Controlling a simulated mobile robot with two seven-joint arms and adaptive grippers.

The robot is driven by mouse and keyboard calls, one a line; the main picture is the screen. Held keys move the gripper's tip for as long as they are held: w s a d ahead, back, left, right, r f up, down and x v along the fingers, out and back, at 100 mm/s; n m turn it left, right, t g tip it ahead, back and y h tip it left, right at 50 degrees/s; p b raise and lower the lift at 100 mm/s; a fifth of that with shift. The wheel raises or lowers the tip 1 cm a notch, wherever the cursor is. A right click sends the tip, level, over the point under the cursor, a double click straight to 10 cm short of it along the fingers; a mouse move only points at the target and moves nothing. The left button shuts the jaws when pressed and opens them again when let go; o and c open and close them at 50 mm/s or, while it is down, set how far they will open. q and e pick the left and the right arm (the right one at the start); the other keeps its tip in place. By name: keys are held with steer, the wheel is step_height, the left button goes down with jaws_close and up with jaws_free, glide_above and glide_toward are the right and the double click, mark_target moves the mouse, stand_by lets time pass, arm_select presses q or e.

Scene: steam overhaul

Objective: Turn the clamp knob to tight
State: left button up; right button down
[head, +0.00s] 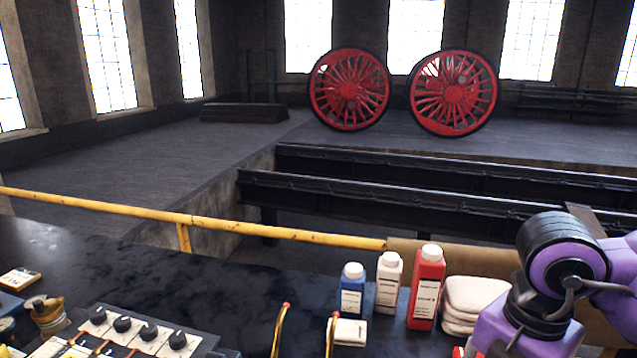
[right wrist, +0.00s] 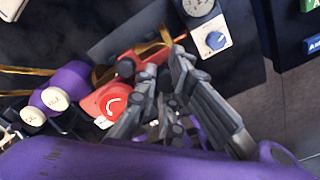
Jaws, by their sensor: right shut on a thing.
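My right gripper (right wrist: 172,62) is low over the bench equipment in the right wrist view, its two grey fingers closed together. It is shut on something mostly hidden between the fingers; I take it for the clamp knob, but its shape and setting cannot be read. Beside the left finger is a red round cap (right wrist: 112,102) with a white curved arrow. An orange-red part (right wrist: 130,60) with a dark piece lies behind the fingertips. In the head view my right arm shows at the bottom right, its gripper out of frame. My left gripper is in neither view.
A blue dial (right wrist: 215,39) on a white plate is just right of the fingertips. In the head view, a panel with several black knobs (head: 149,332) stands front left. Bottles, including a red one (head: 427,287), and folded cloths (head: 473,302) stand near my right arm.

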arm_select(q)
steer(key=shift+w+r, duration=0.1)
arm_select(e)
steer(key=shift+s+d, duration=0.2)
steer(key=shift+s, duration=0.15)
